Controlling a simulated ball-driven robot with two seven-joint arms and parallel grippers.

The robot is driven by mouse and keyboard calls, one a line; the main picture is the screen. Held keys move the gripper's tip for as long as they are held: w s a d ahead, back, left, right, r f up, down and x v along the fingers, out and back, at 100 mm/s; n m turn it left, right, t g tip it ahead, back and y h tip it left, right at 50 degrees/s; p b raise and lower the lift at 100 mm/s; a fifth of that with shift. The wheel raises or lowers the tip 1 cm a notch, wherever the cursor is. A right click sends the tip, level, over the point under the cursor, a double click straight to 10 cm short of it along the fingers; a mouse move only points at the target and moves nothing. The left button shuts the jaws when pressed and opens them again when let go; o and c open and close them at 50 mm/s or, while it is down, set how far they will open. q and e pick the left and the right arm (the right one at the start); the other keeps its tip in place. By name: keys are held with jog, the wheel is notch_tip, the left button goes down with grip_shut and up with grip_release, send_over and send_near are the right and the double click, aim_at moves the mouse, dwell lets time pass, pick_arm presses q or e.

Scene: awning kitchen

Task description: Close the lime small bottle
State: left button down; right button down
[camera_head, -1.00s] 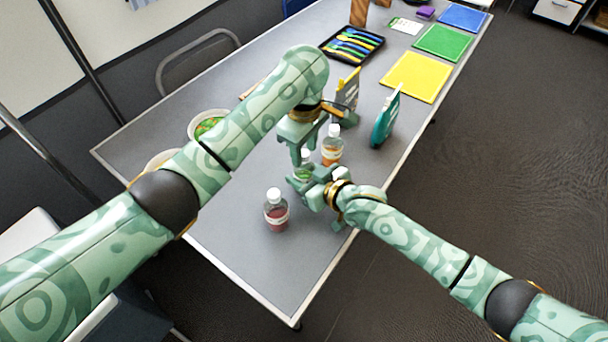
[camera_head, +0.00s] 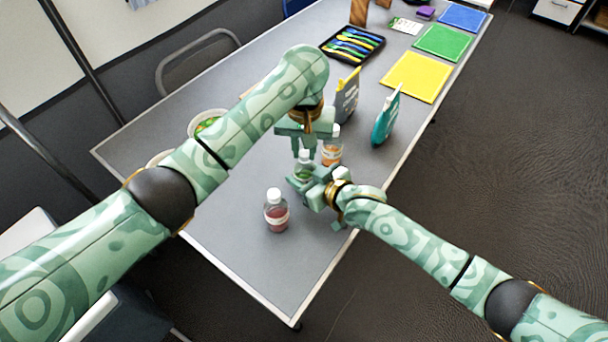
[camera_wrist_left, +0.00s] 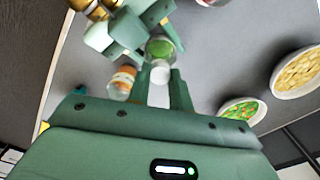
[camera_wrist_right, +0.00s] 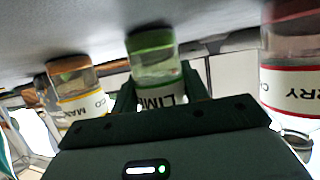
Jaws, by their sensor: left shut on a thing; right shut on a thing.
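The lime small bottle (camera_head: 303,173) stands on the table with green content, partly hidden by my right gripper (camera_head: 313,184). It fills the middle of the right wrist view (camera_wrist_right: 155,62), where my right gripper is shut on its labelled body. My left gripper (camera_head: 304,146) points down from above the bottle. Its fingers are shut on a white cap (camera_wrist_left: 160,74), which sits in line with the bottle's top. The green bottle shows just beyond the cap in the left wrist view (camera_wrist_left: 160,47). I cannot tell whether the cap is seated or threaded on the neck.
A bottle with red content (camera_head: 276,212) stands at the front left, and an orange one (camera_head: 331,150) close behind the lime bottle. A teal package (camera_head: 385,118) and a grey one (camera_head: 346,95) stand farther back. Bowls (camera_head: 205,119) lie at the left.

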pick_arm(q)
jog(key=m, duration=0.9)
jog(key=shift+m, duration=0.4)
jog(key=m, duration=0.6)
jog(key=shift+w+a, duration=0.1)
jog(key=m, duration=1.2)
jog(key=shift+m, duration=0.4)
jog(key=m, duration=0.6)
jog(key=shift+f, duration=0.1)
pick_arm(e)
jog(key=shift+s, duration=0.1)
pick_arm(q)
jog(key=c, duration=1.2)
grip_release()
